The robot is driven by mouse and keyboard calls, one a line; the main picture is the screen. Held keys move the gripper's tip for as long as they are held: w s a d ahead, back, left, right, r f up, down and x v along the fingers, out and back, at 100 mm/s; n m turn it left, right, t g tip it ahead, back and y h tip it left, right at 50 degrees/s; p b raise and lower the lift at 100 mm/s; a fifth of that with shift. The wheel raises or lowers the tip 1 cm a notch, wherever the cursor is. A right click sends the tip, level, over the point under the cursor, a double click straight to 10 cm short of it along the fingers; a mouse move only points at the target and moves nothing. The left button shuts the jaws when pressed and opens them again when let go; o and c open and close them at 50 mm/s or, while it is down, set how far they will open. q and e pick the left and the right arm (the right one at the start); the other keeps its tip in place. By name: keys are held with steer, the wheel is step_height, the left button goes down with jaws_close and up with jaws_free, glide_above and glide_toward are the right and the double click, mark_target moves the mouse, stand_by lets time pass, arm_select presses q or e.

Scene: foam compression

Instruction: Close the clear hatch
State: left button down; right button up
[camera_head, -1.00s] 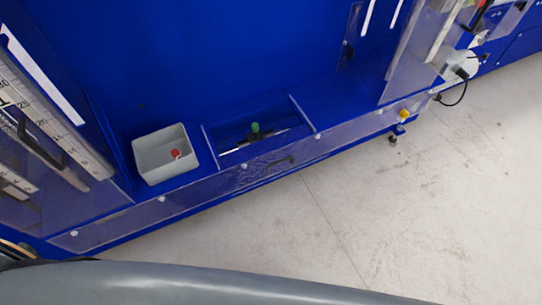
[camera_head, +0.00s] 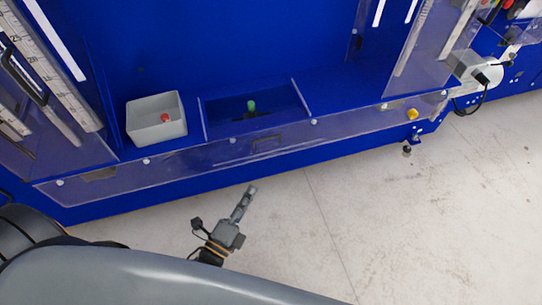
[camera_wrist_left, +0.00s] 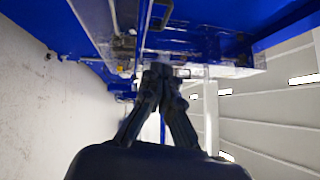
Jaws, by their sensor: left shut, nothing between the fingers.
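The clear hatch (camera_head: 350,130) is a long transparent panel along the front lower edge of the blue machine in the head view. The bay above and behind the panel lies uncovered. My left gripper (camera_head: 251,189) is in front of the machine, below the handle and apart from the panel in the picture. Its fingers point up towards the machine. In the left wrist view the fingertips (camera_wrist_left: 160,69) meet with nothing between them. My right gripper is not in view.
Upright clear panels with handles flank the bay. The pale floor (camera_head: 400,220) in front is clear.

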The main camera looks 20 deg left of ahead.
mark_target(254, 131)
arm_select(q)
steer(key=p+x, duration=0.1)
steer(key=x, duration=0.3)
steer(key=a+p+x, duration=0.1)
steer(key=x, duration=0.3)
steer(key=a+p+x, duration=0.1)
steer(key=x, duration=0.3)
steer(key=shift+w+a+r, duration=0.2)
steer(key=shift+w+a, duration=0.05)
steer(key=shift+w, duration=0.05)
steer(key=shift+w+a, duration=0.25)
steer(key=shift+w, duration=0.05)
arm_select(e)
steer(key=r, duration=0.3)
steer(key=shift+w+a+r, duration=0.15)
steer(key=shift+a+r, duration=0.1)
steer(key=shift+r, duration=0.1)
